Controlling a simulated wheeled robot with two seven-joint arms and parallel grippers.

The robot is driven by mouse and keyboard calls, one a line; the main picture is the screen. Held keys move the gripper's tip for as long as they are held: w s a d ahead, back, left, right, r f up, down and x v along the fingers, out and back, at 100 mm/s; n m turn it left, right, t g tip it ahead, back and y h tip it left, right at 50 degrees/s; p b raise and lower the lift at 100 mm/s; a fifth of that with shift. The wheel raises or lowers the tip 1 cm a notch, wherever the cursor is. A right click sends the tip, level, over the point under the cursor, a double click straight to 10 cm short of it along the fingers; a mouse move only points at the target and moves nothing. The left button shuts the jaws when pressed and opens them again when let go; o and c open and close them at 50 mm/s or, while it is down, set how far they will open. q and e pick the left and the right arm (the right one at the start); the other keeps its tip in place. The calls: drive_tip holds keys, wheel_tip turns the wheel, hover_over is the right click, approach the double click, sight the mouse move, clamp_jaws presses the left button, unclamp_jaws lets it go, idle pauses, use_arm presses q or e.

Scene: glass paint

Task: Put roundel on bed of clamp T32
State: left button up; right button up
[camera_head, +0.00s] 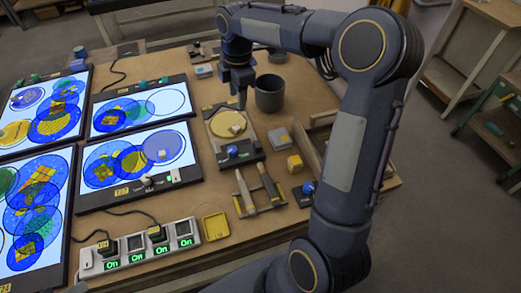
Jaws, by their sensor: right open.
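A yellow round disc, which looks like the roundel (226,123), lies flat on the bed of a grey clamp (248,144) with a blue knob (233,152). A small pale knob shows on the disc. The clamp's label is too small to read. My right gripper (241,104) points down just above the far right edge of the disc; it is open and I see nothing held in it. Whether its tips touch the disc is unclear. My left gripper is not in view.
Lit panels with coloured discs (138,163) cover the left side. A dark cup (269,94) stands close right of my gripper.

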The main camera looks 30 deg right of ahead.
drive_tip(key=s+a+r+m+t, duration=0.1)
drive_tip(key=s+r+m, duration=0.15)
drive_tip(key=s, duration=0.25)
drive_tip(key=s+a+r+m+y, duration=0.1)
drive_tip(key=s+m, duration=0.2)
drive_tip(key=s, duration=0.1)
drive_tip(key=s+a+r+m+t, duration=0.1)
drive_tip(key=s+m, duration=0.1)
drive_tip(key=s, duration=0.3)
drive_tip(key=s+a+f+m+t+y, duration=0.1)
drive_tip(key=s+a+f+m, duration=0.1)
drive_tip(key=s+m, duration=0.3)
drive_tip(key=s+a+f+m+t+y, duration=0.1)
drive_tip(key=s+a+f+m, duration=0.1)
drive_tip(key=s+m, duration=0.4)
drive_tip(key=shift+s+a+f+t, duration=0.25)
drive_tip(key=shift+s+a+t, duration=0.25)
drive_tip(key=shift+s, duration=0.7)
